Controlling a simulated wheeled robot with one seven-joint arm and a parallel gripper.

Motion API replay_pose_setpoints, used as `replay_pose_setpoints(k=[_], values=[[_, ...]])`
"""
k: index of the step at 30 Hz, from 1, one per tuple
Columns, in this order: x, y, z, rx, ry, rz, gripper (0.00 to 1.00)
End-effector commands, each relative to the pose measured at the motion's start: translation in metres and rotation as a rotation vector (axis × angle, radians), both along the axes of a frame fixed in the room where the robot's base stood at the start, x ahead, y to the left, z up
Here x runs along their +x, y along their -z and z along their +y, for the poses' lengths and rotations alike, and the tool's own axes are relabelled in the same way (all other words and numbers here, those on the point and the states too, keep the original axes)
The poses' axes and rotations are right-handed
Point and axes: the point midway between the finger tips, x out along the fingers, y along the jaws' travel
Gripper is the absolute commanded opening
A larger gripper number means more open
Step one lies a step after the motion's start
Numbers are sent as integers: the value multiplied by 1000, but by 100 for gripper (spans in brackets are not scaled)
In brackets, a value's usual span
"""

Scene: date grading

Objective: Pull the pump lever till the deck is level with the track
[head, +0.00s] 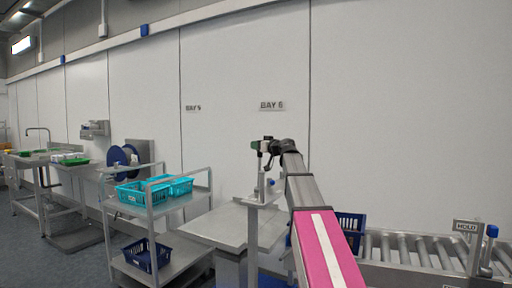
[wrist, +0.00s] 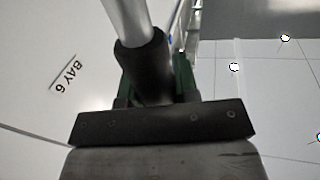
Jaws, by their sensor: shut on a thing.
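My gripper (head: 264,147) is above a grey metal deck (head: 228,224) in the head view. In the wrist view my gripper (wrist: 155,78) is shut on the black grip of the pump lever (wrist: 143,55), with its green fingers on either side. The lever's pale metal rod runs up out of that picture. In the head view the lever is mostly hidden behind my gripper and arm. The roller track (head: 420,249) is at the right. My arm covers the gap between deck and track, so I cannot tell whether they are level.
A metal cart (head: 150,216) with turquoise baskets (head: 144,193) and a dark blue basket (head: 146,255) stands left of the deck. Another blue basket (head: 352,224) is behind my arm near the track. A HOLD sign (head: 466,226) stands by the rollers. The wall is close behind.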

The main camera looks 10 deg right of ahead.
Motion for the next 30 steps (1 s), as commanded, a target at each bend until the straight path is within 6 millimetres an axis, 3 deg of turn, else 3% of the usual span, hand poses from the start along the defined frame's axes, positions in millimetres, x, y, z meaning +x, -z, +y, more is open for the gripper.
replay_pose_setpoints(k=[6,7,9,20,30], values=[[1,3,-1,1,-2,12,0],[1,3,-1,1,-2,11,38],[1,3,-1,1,-2,11,58],[-3,2,-4,3,0,9,58],[-48,4,-38,3,1,9,58]])
